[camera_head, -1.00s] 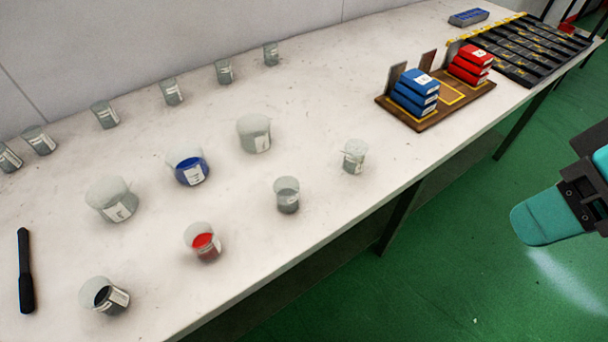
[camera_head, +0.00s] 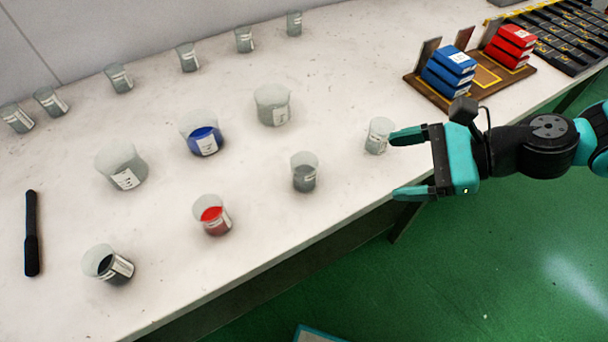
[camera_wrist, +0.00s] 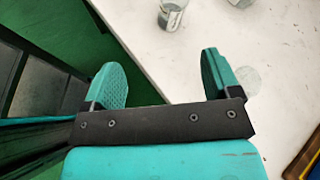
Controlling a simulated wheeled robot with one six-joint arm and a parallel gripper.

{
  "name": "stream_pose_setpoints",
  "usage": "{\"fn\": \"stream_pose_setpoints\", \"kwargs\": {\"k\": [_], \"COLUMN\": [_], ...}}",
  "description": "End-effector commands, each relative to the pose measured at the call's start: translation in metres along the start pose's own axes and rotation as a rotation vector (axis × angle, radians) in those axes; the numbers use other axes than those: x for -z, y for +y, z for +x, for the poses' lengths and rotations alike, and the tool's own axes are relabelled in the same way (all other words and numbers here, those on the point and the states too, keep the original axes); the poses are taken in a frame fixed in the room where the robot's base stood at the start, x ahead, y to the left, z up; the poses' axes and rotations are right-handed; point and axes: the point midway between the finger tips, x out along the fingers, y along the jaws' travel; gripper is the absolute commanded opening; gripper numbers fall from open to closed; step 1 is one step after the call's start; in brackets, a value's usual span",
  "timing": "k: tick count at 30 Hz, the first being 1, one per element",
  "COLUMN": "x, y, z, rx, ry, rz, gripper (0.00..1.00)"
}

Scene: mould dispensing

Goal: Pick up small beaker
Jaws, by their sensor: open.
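A row of small beakers stands along the table's front side; the frames do not show which one is meant. One holds dark contents (camera_head: 108,264), one red (camera_head: 213,215) and one grey (camera_head: 305,174); a pale one (camera_head: 379,137) stands at the right end. My gripper (camera_head: 397,166) is open and empty, its fingers pointing left over the table's front edge. Its upper finger is close beside the pale beaker; contact cannot be told. In the wrist view, my gripper (camera_wrist: 163,76) has a grey-filled beaker (camera_wrist: 172,15) ahead and a pale beaker (camera_wrist: 248,78) beside the right finger.
Larger beakers stand behind: a clear one (camera_head: 121,167), a blue-filled one (camera_head: 202,134) and a pale one (camera_head: 272,105). Several small beakers line the wall. A black stick-like tool (camera_head: 32,233) lies at left. A wooden stand (camera_head: 478,92) holds blue and red boxes at right.

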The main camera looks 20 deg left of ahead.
Motion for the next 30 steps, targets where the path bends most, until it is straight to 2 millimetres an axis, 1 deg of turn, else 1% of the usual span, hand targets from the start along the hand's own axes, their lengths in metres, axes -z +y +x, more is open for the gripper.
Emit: {"fn": "stream_pose_setpoints", "kwargs": {"k": [1, 3, 7, 11, 18, 21, 24, 30], "x": [0.012, 0.021, 0.028, 0.026, 0.022, 0.021, 0.021, 0.02], "y": [0.0, -0.002, -0.004, -0.005, -0.01, -0.012, -0.014, -0.015], "z": [0.006, 0.011, 0.019, 0.041, 0.095, 0.115, 0.128, 0.141], "rx": [0.024, 0.054, 0.078, 0.077, 0.076, 0.077, 0.079, 0.081], "ry": [-0.022, -0.046, -0.069, -0.074, -0.072, -0.071, -0.07, -0.071], "rz": [0.098, 0.2, 0.296, 0.308, 0.304, 0.303, 0.304, 0.305], "gripper": [0.83, 0.83, 0.83, 0.83, 0.83, 0.83, 0.83, 0.83]}}
